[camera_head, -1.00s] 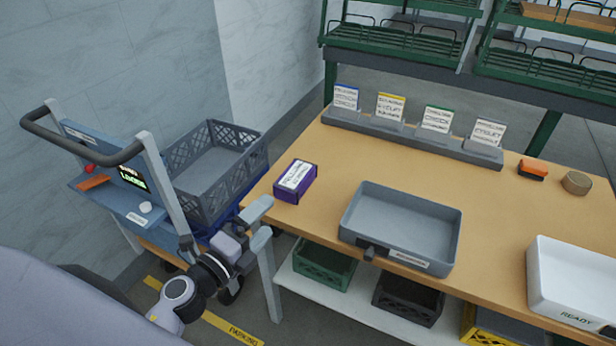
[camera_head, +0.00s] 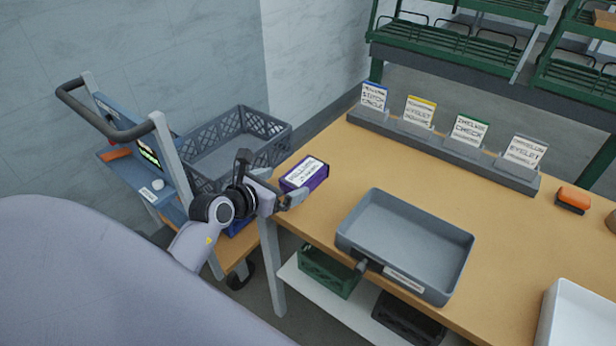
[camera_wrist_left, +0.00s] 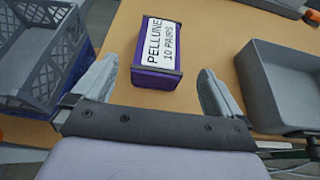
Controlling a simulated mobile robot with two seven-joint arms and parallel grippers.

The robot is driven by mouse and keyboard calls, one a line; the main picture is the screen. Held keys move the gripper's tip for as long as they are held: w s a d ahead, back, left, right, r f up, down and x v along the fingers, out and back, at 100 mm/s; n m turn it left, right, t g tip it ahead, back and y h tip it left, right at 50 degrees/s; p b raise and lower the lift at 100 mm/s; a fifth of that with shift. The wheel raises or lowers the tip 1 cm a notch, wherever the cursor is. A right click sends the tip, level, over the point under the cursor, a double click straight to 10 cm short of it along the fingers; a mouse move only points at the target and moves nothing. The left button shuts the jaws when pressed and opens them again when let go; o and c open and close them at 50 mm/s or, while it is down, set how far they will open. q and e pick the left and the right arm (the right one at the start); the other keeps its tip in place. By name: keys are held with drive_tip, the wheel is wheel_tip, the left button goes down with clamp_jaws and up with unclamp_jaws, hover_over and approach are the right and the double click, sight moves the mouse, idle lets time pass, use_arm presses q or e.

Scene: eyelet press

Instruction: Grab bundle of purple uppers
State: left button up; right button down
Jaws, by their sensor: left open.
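The bundle of purple uppers (camera_head: 306,175) is a purple block with a white label on top. It lies on the wooden table near its left edge. In the left wrist view the bundle (camera_wrist_left: 146,78) shows the label "PELLUNE 10 PAIRS". My left gripper (camera_head: 283,183) is open at the table's left edge, close to the bundle. In the left wrist view the fingers of my left gripper (camera_wrist_left: 158,92) are spread wide, and the bundle lies ahead between their lines, a little left of centre. I see no contact. My right gripper is not in view.
A grey tray (camera_head: 462,262) lies on the table right of the bundle. A grey lattice crate (camera_head: 265,125) on a cart (camera_head: 165,205) stands to the left. A rack of label cards (camera_head: 440,150) runs along the back. A white bin (camera_head: 575,320) is at the right front.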

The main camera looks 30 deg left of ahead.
sight(303, 173)
use_arm(q)
drive_tip(key=shift+r+x, duration=0.15)
drive_tip(key=shift+x, duration=1.4)
drive_tip(key=shift+r+x, duration=0.1)
drive_tip(key=shift+x, duration=1.5)
drive_tip(key=shift+w, duration=0.1)
drive_tip(key=shift+c, duration=0.3)
drive_tip(key=c, duration=1)
drive_tip(key=shift+r, duration=0.1)
drive_tip(key=shift+c, duration=0.9)
drive_tip(key=shift+r, duration=0.1)
